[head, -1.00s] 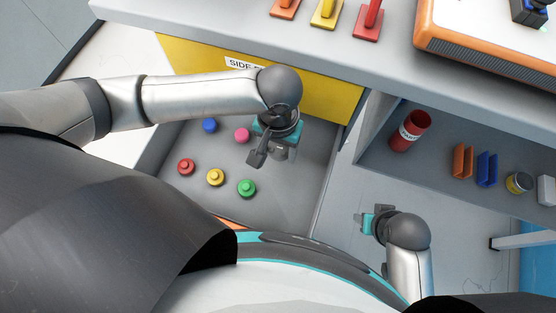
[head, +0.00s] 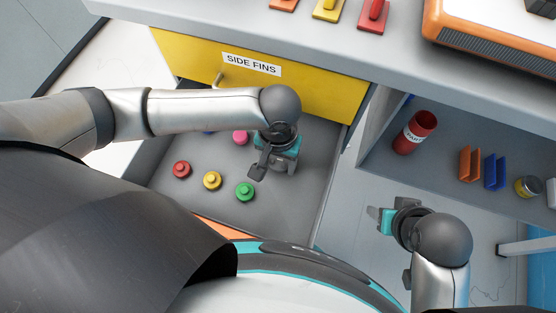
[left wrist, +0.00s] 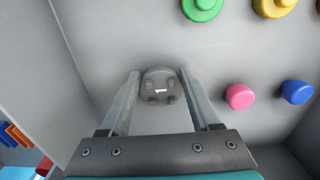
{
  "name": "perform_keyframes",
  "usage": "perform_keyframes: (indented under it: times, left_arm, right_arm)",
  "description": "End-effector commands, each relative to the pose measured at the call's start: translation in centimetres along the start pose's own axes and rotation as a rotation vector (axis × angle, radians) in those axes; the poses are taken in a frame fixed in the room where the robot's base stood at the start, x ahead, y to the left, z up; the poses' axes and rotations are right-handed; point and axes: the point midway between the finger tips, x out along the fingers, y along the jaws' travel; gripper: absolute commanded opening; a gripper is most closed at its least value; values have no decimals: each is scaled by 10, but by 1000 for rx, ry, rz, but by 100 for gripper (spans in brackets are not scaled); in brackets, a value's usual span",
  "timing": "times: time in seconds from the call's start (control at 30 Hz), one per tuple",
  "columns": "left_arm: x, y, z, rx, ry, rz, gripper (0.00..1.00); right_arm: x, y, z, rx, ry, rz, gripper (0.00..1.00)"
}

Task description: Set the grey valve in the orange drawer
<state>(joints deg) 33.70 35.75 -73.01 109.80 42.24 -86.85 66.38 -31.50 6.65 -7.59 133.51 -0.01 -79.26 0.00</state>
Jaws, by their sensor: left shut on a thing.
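The orange drawer is pulled out, its orange front (head: 222,229) partly hidden by my body and its grey floor in view. My left gripper (head: 275,168) points down inside it, on the right side. In the left wrist view its two fingers are shut on the round grey valve (left wrist: 161,86), seen end-on between the fingertips. The valve is mostly hidden by the gripper in the head view. I cannot tell whether it touches the drawer floor. My right gripper (head: 376,216) hangs outside the drawer, to its right; its finger gap is not clear.
Red (head: 181,169), yellow (head: 212,180), green (head: 245,192) and pink (head: 240,138) valves stand in the drawer; a blue one (left wrist: 297,92) shows by the wrist. The yellow SIDE FINS drawer (head: 310,85) is above. A shelf at right holds a red cylinder (head: 415,132).

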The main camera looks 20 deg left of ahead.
Motion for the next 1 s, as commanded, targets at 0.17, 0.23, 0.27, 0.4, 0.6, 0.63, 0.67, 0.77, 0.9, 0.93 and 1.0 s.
perform_keyframes:
  times: [0.17,0.23,0.27,0.4,0.6,0.63,0.67,0.77,0.9,0.93,1.0]
  left_arm:
    - [0,0,0,0,0,0,1]
    - [2,0,0,-1,0,0,1]
    - [2,0,0,-1,0,0,64]
    - [2,0,0,0,1,0,80]
    - [2,0,0,0,0,0,94]
    - [2,0,0,0,0,0,94]
    - [2,0,0,-1,0,0,94]
    - [2,0,0,-1,0,0,94]
    - [-2,0,0,-1,0,0,94]
    - [-4,0,0,-1,0,0,94]
    - [-9,0,0,-1,0,1,94]
  right_arm:
    - [0,0,0,0,-1,0,50]
    - [1,0,1,0,-3,0,50]
    - [2,0,1,0,-4,0,50]
    - [2,0,1,0,-3,0,50]
    - [2,0,1,0,-2,0,50]
    - [2,0,1,0,-2,0,50]
    - [2,0,1,0,-2,0,50]
    - [2,0,1,0,-2,0,50]
    - [0,0,0,0,-1,0,50]
    - [-2,0,-1,0,0,0,50]
    - [7,-1,2,-1,-13,-2,50]
